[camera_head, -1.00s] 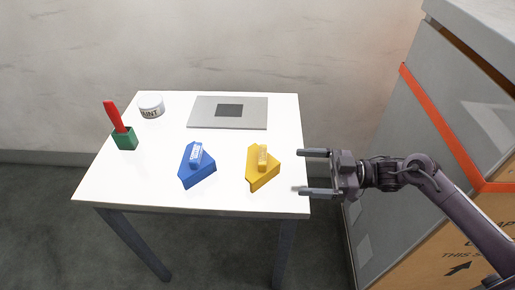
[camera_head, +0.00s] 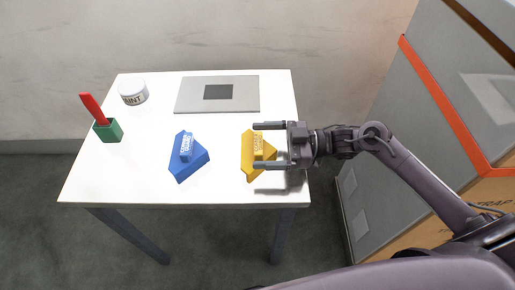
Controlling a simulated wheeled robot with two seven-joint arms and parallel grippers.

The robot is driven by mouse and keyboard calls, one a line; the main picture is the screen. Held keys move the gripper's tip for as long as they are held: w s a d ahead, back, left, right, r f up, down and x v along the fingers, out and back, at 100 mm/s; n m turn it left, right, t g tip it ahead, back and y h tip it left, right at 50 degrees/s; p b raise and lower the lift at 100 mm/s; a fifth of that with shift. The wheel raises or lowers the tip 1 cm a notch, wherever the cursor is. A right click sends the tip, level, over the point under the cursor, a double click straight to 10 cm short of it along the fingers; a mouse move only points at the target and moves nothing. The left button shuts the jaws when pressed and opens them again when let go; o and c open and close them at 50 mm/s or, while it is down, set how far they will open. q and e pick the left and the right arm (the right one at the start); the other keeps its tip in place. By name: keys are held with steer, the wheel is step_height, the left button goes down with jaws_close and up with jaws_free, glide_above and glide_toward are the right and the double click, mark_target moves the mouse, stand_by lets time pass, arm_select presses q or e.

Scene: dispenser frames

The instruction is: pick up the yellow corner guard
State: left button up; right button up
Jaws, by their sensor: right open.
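The yellow corner guard (camera_head: 249,168) lies on the right part of the white table, with a raised, lettered block on top. My right gripper (camera_head: 257,146) is open over its right side, with one finger at the far side of the block and one at the near side. The fingers hide part of the guard's right side. I cannot tell whether they touch it. My left gripper is not in view.
A blue corner guard (camera_head: 184,165) lies left of the yellow one on the table (camera_head: 130,178). A grey plate with a dark square (camera_head: 247,101) lies behind. A paint tub (camera_head: 133,92) and a green holder (camera_head: 108,131) with a red-handled tool (camera_head: 92,108) stand at left. Boxes (camera_head: 395,130) stand at right.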

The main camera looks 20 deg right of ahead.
steer(key=shift+c, duration=0.3)
steer(key=c, duration=0.9)
steer(key=shift+c, duration=0.5)
steer(key=shift+r, duration=0.15)
